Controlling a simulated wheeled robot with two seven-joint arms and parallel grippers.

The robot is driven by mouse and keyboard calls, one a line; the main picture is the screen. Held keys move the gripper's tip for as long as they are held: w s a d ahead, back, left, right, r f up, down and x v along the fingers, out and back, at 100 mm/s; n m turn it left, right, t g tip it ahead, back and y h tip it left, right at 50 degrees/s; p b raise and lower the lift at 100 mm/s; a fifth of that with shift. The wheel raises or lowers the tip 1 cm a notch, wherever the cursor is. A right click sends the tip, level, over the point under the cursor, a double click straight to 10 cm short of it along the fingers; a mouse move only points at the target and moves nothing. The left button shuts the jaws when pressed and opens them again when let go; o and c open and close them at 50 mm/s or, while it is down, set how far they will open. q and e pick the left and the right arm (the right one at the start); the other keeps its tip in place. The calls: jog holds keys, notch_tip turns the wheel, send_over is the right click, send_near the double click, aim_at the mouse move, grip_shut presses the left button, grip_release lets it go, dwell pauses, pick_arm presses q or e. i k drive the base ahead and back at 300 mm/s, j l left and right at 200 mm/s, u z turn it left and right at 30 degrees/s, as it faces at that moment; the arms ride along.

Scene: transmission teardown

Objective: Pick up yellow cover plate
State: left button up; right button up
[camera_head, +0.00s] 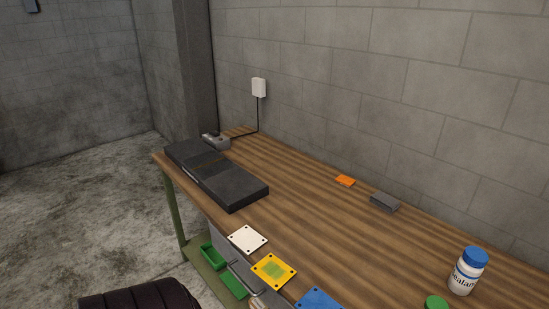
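The yellow cover plate (288,274) lies flat near the front edge of the wooden workbench, with a dark hole at each corner and a greenish patch in its middle. It lies between a white plate (247,239) and a blue plate (320,301), which is cut off by the bottom of the picture. Nothing covers the yellow plate. I can make out neither of my grippers in this view.
A long black case (232,188) lies on the workbench (300,212), left of the plates. A grey block (384,202), an orange piece (345,180) and a blue-capped sealant bottle (464,274) stand farther back or right. Green bins (233,285) sit below the front edge. The bench middle is clear.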

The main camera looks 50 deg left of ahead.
aim_at(276, 273)
jog(key=u, duration=1.7)
